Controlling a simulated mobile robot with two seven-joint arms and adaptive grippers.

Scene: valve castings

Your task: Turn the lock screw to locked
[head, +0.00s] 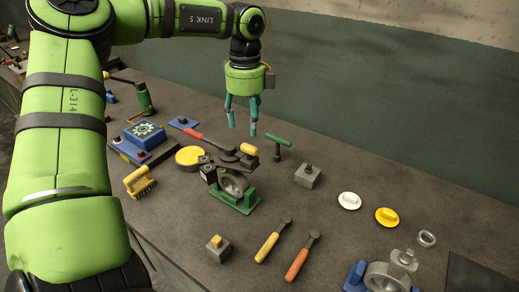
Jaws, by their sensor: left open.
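A dark valve casting (233,183) sits on a green base (240,203) in the middle of the bench. A dark lever with a red handle (194,133) lies across its top, and a yellow knob (249,149) sits at the lever's right end. I cannot tell which part is the lock screw, or its setting. My left gripper (243,128) points down, open and empty, with its teal fingers apart above the casting's lever. It appears clear of the parts below. My right gripper is not in view.
A green T-handled tool (278,143) stands just right of the casting, near a grey block (308,176). A yellow round cap (190,157) and a brush (138,182) are to the left. Two screwdriver-like tools (267,247) (298,263) lie in front. Another casting (388,277) is front right.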

